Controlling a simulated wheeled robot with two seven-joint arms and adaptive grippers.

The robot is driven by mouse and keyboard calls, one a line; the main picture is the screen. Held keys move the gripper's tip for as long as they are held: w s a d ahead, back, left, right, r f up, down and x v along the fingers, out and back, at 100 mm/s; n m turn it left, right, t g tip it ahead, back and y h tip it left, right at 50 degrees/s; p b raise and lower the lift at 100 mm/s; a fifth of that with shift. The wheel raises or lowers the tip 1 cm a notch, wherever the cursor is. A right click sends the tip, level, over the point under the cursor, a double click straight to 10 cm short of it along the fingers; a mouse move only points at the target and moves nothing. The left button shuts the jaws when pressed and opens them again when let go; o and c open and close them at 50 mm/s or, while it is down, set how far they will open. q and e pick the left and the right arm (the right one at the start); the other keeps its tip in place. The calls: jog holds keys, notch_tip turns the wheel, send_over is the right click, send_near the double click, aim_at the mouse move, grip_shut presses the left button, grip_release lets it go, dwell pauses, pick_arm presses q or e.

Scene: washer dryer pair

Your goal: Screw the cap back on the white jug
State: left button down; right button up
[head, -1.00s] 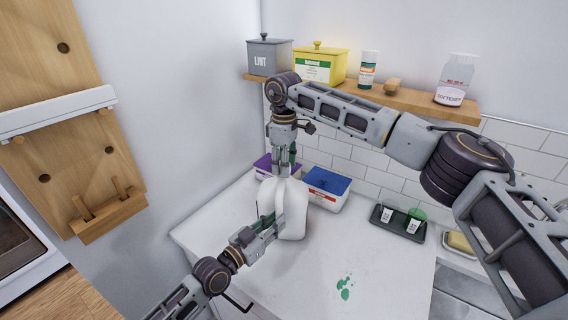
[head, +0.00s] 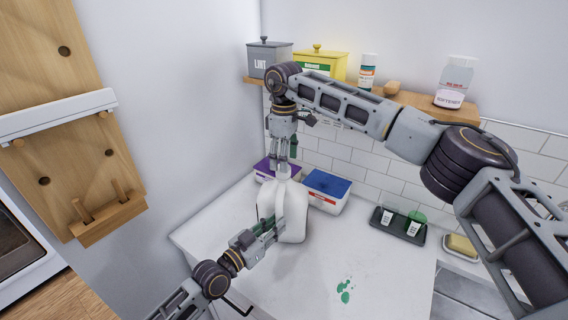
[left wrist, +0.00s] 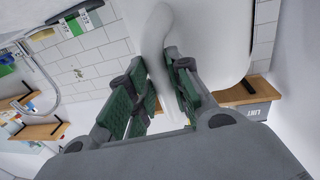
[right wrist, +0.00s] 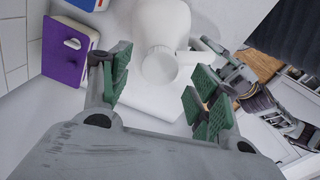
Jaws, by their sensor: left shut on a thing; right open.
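The white jug (head: 288,222) stands upright on the white counter top. My left gripper (head: 272,230) is shut on the jug's handle (left wrist: 155,35). A round white cap (right wrist: 159,66) sits on top of the jug's neck; I cannot tell how tightly it is seated. It also shows as a small white top in the head view (head: 283,173). My right gripper (head: 283,162) points down just above the cap. Its green-padded fingers are spread on either side of the cap in the right wrist view, with nothing between them touching.
A purple-lidded box (head: 263,170) and a blue-lidded box (head: 328,185) stand close behind the jug. A shelf (head: 418,101) with containers hangs above.

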jog(key=shift+r, duration=0.7)
jog(key=shift+c, duration=0.4)
